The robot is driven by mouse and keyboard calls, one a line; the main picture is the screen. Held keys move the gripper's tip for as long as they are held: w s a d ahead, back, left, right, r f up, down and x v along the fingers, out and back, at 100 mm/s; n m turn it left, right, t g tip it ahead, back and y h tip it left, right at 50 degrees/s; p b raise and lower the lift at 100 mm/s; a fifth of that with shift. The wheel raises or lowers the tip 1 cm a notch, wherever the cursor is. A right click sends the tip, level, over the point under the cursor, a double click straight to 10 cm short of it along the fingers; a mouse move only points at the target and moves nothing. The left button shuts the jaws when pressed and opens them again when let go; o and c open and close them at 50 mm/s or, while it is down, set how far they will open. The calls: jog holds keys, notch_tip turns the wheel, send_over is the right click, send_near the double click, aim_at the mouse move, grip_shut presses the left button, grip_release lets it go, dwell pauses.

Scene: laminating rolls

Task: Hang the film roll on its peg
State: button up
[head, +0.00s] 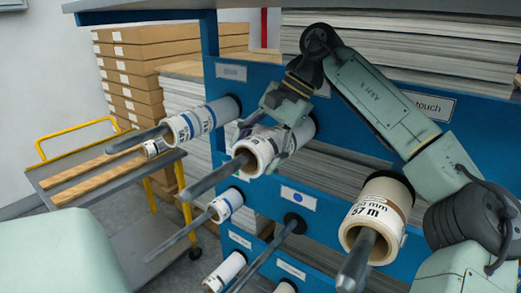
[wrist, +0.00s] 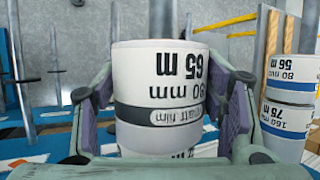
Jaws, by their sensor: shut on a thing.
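My gripper (head: 268,146) is shut on a white film roll (head: 246,158) at the upper middle of the blue rack. In the wrist view the same film roll (wrist: 160,88) sits between both fingers, its upside-down label reading 65 m, 80 mm and matt film with a grey band. A grey peg (head: 212,179) comes out of the roll's core, so the roll is around this peg. My gripper hides part of the roll's side. An empty peg (head: 268,253) with a black base is lower down, below a label with a blue dot (head: 298,198).
Other rolls hang nearby: a blue-banded one at left (head: 190,124), a smaller one below (head: 228,204), and a 57 m roll (head: 377,215) at right. Their pegs stick out toward me. A cart (head: 120,215) with a yellow handle stands at left near stacked boxes (head: 133,90).

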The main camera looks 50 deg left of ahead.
aim_at(266, 139)
dwell(0.4)
jog(key=o, duration=1.4)
jog(key=shift+c, duration=0.2)
jog(key=shift+r, duration=0.1)
jog(key=shift+w+d+r, duration=0.1)
jog(key=shift+w+r, duration=0.05)
jog(key=shift+r, duration=0.15)
jog(key=v, duration=0.2)
jog(key=shift+w+d+r, duration=0.15)
jog(key=shift+w, duration=0.15)
jog(key=w+d, duration=0.5)
jog(key=w, duration=0.5)
jog(key=shift+d, duration=0.4)
